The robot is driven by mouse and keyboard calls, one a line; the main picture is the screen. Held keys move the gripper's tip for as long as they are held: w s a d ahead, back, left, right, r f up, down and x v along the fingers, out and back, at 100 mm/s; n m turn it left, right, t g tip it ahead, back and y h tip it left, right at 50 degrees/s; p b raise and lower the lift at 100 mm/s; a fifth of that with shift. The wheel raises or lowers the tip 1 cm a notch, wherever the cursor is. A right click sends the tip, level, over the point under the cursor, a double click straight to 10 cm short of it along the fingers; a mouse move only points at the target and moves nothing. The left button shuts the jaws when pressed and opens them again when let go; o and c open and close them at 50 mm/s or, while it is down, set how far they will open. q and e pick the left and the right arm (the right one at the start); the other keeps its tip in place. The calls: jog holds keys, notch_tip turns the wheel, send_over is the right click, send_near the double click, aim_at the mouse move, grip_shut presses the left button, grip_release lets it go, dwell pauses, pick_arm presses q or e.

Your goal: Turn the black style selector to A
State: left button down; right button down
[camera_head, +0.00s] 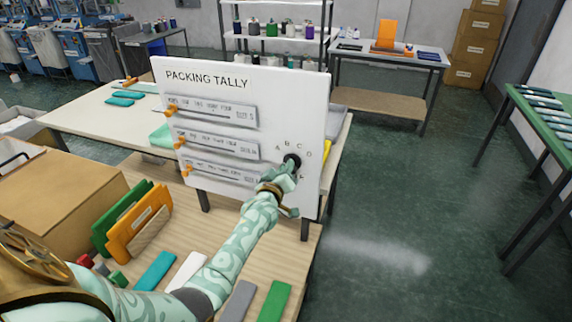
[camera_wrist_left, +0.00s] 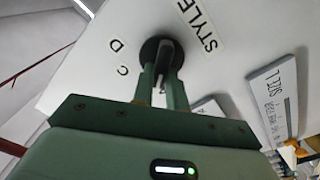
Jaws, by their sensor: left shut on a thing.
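The black style selector (camera_head: 293,159) is a round knob on the right part of the white Packing Tally board (camera_head: 238,82). Letters A, B, C and D arc over it. The left gripper (camera_head: 287,169) reaches up to the knob from below and covers part of it. In the left wrist view the two green fingers (camera_wrist_left: 161,85) are shut on the selector's raised grip (camera_wrist_left: 167,58). The dark round base shows behind, beside the letters C and D and the word STYLE. I cannot tell which letter the selector points to. My right gripper is not in view.
Three size slider scales (camera_head: 214,110) sit on the board left of the selector. The board stands on a wooden table (camera_head: 225,222) with coloured flat pieces and green and orange folders (camera_head: 138,222). A cardboard box (camera_head: 60,190) is at left. Open floor lies right.

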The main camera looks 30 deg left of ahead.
pick_arm(q)
jog(key=shift+a+f+n+p, duration=0.15)
jog(key=shift+n+p, duration=0.2)
jog(key=shift+n, duration=1.25)
jog(key=c, duration=1.4)
grip_release()
jog(key=p+v, duration=0.2)
jog(key=v, duration=1.4)
jog(key=shift+s+p, duration=0.25)
jog(key=shift+p, duration=0.1)
